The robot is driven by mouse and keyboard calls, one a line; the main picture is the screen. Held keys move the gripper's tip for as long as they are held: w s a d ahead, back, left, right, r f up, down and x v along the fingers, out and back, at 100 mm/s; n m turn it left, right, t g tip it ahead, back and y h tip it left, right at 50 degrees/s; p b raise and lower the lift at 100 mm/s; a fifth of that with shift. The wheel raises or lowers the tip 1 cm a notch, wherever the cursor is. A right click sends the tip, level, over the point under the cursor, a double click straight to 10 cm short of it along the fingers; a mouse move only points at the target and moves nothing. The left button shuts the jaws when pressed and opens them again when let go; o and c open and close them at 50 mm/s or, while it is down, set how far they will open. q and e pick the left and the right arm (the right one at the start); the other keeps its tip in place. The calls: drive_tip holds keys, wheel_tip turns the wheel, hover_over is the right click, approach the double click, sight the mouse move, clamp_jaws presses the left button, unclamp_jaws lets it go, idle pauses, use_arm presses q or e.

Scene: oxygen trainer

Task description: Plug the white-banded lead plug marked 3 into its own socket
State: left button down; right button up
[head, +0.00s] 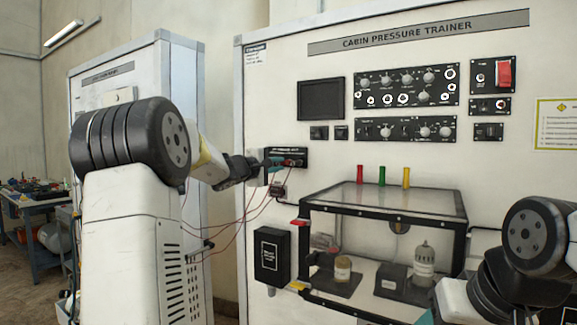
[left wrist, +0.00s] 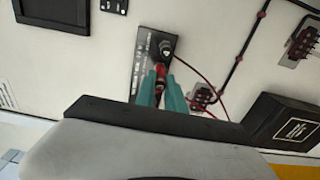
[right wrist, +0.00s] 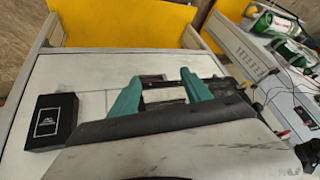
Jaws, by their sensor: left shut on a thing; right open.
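My left gripper (head: 268,165) is at the small black socket panel (head: 296,153) on the trainer's front. In the left wrist view its teal fingers (left wrist: 161,92) are shut on a red lead plug (left wrist: 160,70), which points at the panel (left wrist: 146,78). The plug's tip is close to the panel; I cannot tell whether it is in a socket. Its band and number are too small to read. A dark round plug or socket (left wrist: 166,50) sits above it. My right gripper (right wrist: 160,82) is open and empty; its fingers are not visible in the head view.
Thin red leads (head: 228,240) hang below the panel. A small terminal block (head: 277,190) and a black box (head: 271,255) are mounted below it. A clear-topped chamber (head: 385,205) juts out to the right, with red, green and yellow pegs (head: 383,176) above.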

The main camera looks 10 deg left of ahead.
use_arm(q)
drive_tip(key=shift+x, duration=1.25)
drive_tip(key=c, duration=1.3)
unclamp_jaws()
drive_tip(key=shift+c, duration=0.2)
drive_tip(key=v, duration=0.7)
drive_tip(key=shift+s+a, duration=0.2)
drive_tip(key=shift+s, duration=0.15)
drive_tip(key=shift+s, duration=0.1)
